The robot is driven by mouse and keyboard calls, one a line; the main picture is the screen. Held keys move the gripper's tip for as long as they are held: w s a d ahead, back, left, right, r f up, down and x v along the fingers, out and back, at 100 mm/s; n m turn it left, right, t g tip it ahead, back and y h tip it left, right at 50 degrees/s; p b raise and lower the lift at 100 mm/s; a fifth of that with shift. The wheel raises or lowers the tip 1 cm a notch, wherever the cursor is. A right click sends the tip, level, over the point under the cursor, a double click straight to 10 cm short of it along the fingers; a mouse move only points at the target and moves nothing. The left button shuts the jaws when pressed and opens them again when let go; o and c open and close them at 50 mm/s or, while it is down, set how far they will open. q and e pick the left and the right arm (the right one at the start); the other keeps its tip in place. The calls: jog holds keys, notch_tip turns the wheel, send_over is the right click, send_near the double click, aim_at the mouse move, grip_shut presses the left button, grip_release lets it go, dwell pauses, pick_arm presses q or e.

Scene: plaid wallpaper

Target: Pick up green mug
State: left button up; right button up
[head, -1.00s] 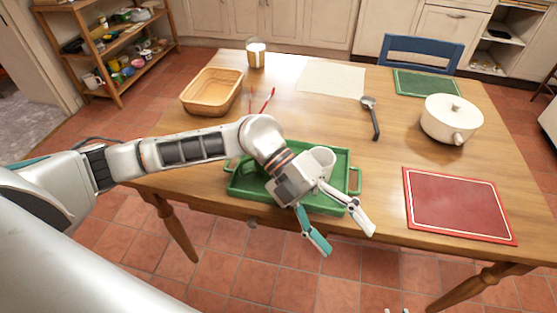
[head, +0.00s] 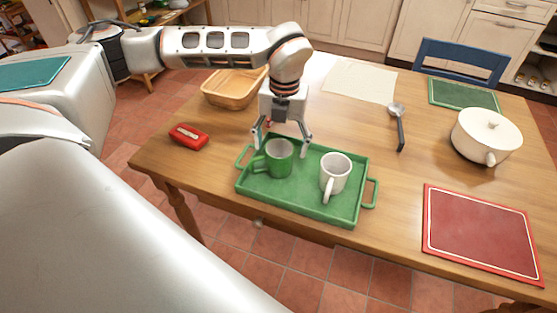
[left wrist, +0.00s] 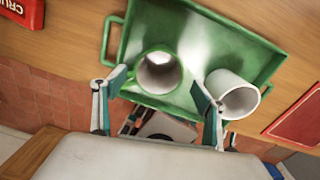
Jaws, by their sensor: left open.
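The green mug (head: 279,158) stands upright at the left end of the green tray (head: 300,203), its handle pointing left. A white mug (head: 336,173) stands to its right on the same tray. My left gripper (head: 281,148) is open and points down above and just behind the green mug. In the left wrist view the green mug (left wrist: 159,72) lies between and beyond the two fingertips (left wrist: 162,85). The white mug (left wrist: 235,93) sits close to the right finger there. My right gripper is not in view.
A red box (head: 189,136) lies left of the tray. A wooden basket (head: 233,88) stands behind my left gripper. A ladle (head: 398,125), a white pot (head: 486,137) and a red placemat (head: 481,232) are to the right. The table between tray and ladle is clear.

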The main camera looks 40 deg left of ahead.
aim_at(278, 157)
pick_arm(q)
jog(key=shift+f, duration=0.35)
jog(key=f, duration=0.4)
jog(key=shift+s+a+f+b, duration=0.1)
jog(key=shift+a+f+b, duration=0.05)
jog(key=shift+a+b, duration=0.15)
jog(key=shift+f, duration=0.3)
jog(key=c, duration=1.4)
jog(key=shift+c, duration=0.2)
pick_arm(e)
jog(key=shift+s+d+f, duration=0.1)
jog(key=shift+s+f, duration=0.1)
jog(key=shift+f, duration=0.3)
